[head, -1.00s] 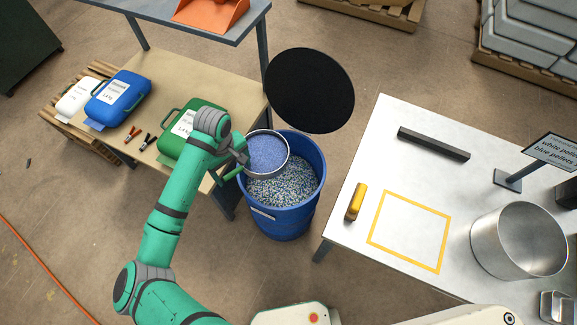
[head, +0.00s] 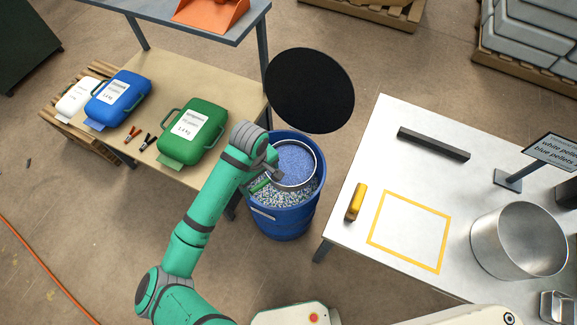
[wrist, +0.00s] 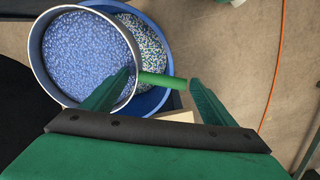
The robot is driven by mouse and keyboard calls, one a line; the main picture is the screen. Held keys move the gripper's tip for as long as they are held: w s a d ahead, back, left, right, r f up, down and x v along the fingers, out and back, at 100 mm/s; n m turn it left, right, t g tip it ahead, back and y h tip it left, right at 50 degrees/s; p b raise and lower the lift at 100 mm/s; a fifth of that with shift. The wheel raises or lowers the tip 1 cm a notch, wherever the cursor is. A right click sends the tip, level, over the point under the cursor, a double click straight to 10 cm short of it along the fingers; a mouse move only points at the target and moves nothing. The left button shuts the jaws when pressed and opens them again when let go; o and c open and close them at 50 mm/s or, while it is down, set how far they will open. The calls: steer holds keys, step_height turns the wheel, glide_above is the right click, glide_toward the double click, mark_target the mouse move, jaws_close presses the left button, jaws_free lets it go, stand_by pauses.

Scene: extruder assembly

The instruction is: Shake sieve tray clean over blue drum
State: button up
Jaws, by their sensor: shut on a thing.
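The sieve tray (head: 292,163) is a round metal-rimmed pan with blue pellets across its bottom. It is over the blue drum (head: 283,222), which holds mixed white, blue and dark pellets. My gripper (head: 262,181) is shut on the tray's green handle and holds the tray above the drum's mouth. In the wrist view the tray (wrist: 84,58) fills the upper left, and the green handle (wrist: 160,80) lies between the fingers (wrist: 160,85). The drum rim (wrist: 165,92) and its pellets show beyond the tray. The tray hides part of the drum's opening.
A round black lid-like disc (head: 310,90) is behind the drum. A wooden table at left holds a green jug (head: 193,132) and a blue jug (head: 118,98).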

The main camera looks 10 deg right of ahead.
steer(key=w+a, duration=0.6)
steer(key=a, duration=0.2)
steer(key=shift+s, duration=0.1)
steer(key=s+d, duration=0.4)
steer(key=d, duration=0.1)
steer(key=s+d, duration=0.1)
steer(key=d, duration=0.2)
steer(key=shift+s, duration=0.4)
steer(key=shift+a, duration=0.1)
steer(key=w+a, duration=0.6)
steer(key=a, duration=0.2)
